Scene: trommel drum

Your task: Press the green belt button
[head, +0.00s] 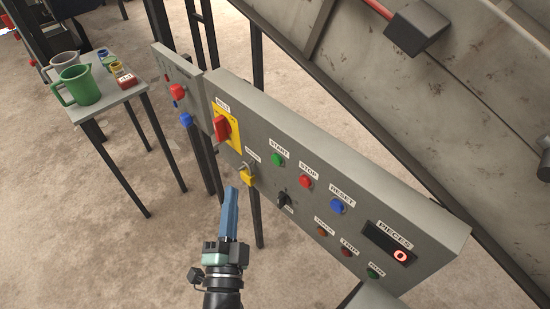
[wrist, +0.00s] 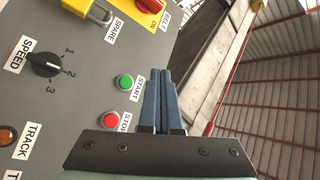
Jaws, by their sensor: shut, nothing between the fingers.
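The green button (head: 277,159), labelled START, is on the sloping grey control panel (head: 228,92), between the red and yellow BELT switch (head: 222,128) and the red STOP button (head: 305,182). The green button (wrist: 125,82) also shows in the wrist view, left of my fingers. My gripper (head: 233,190) has its blue fingers shut together and empty. In the head view its tips are left of and below the green button, near the yellow padlock (head: 247,178). In the wrist view my gripper (wrist: 160,72) appears apart from the button; its exact distance from the panel is unclear.
A blue RESET button (head: 337,206), a black SPEED knob (head: 283,198), small lamps and a PIECES display (head: 388,243) reading 0 share the panel. A side table (head: 118,94) with a green mug (head: 80,86) stands at left. The large drum (head: 385,85) is behind.

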